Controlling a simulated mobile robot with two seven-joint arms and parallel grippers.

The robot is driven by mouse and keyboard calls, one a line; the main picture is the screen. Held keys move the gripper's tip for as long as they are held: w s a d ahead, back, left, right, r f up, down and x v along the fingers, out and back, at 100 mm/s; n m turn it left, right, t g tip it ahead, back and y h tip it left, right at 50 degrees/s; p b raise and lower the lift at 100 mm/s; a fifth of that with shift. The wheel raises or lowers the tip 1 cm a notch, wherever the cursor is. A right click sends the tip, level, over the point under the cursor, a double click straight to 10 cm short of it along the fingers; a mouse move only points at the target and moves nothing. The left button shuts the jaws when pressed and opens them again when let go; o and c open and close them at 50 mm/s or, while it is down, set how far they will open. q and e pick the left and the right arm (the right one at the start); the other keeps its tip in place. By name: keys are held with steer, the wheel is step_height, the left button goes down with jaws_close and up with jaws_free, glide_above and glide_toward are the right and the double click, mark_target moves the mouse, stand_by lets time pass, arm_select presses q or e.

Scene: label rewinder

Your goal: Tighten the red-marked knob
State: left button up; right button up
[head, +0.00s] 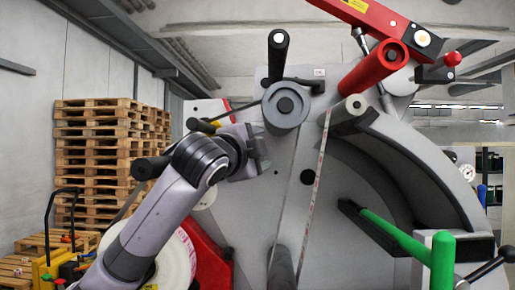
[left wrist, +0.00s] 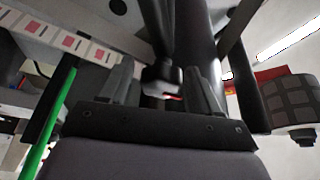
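In the left wrist view a dark knob (left wrist: 160,76) with a small red mark lies between the two fingers of my left gripper (left wrist: 164,88). The fingers stand apart, one on each side of it, and I see no clear contact. In the head view my left gripper (head: 252,152) is up against the front of the grey machine panel (head: 300,215), just below a round grey hub (head: 286,104). The knob cannot be made out there; the gripper seems to hide it. My right gripper is not in view.
Black handles (head: 203,125) stick out left of the gripper. A red roller (head: 374,67) and red arm (head: 385,22) are at the upper right. A green bar (head: 395,233) juts out at the lower right. A white label roll (head: 172,262) sits behind my left arm. Pallets (head: 110,140) are stacked at left.

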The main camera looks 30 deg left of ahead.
arm_select(q)
steer(key=shift+s, duration=0.1)
steer(key=s+d+b, duration=0.1)
steer(key=s+b, duration=0.1)
steer(key=s, duration=0.5)
steer(key=shift+f, duration=0.3)
steer(key=shift+w+d, duration=0.1)
steer(key=shift+d, duration=0.05)
